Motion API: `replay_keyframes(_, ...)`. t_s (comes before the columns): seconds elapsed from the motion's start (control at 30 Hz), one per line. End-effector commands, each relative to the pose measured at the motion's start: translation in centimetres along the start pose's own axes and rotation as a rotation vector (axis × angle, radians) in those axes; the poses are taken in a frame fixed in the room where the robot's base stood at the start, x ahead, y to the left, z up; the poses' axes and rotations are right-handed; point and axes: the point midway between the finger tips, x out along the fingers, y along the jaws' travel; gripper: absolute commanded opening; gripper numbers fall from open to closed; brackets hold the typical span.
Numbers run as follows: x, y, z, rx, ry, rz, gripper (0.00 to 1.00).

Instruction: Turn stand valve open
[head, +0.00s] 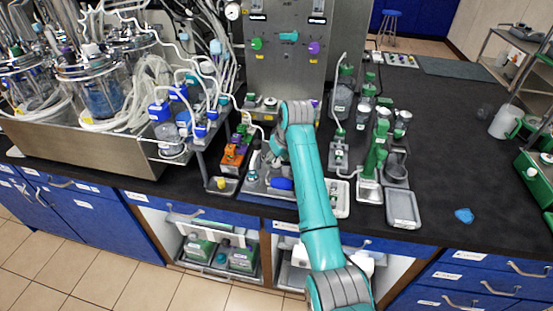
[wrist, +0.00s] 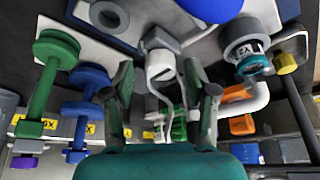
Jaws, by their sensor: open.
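My gripper (wrist: 166,92) is open in the wrist view, one dark finger on each side, with nothing clasped between them. A white tube with a grey fitting (wrist: 160,62) stands beyond and between the fingertips. A blue rounded part (wrist: 212,6) is cut off at the top edge. To the right is a grey collar marked "Y2" (wrist: 248,40) with a teal part below it. I cannot tell which part is the stand valve. In the head view my arm reaches over the bench stand (head: 262,188), which carries a blue part (head: 281,183); the gripper is mostly hidden there.
A metal panel (head: 290,75) with green, teal and purple knobs rises behind. Glass vessels and tubing crowd the left. Green-capped fittings and a grey tray (head: 402,208) stand to the right. The black bench top (head: 450,150) is mostly clear farther right.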

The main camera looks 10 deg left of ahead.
Motion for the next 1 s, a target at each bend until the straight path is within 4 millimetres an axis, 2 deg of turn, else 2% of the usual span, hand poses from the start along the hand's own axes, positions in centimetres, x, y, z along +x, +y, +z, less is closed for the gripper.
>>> replay_keyframes(0.3,0.31,-0.01,-0.02,0.0,0.001,0.0,0.57)
replay_keyframes(0.33,0.3,-0.01,-0.02,0.0,0.001,0.0,0.55)
replay_keyframes(0.5,0.29,-0.01,-0.02,0.0,0.001,0.0,0.12)
replay_keyframes(0.57,0.29,-0.01,-0.02,0.0,0.001,0.0,0.0)
replay_keyframes(1.0,0.25,0.06,-0.05,-0.071,0.001,-0.03,0.0)
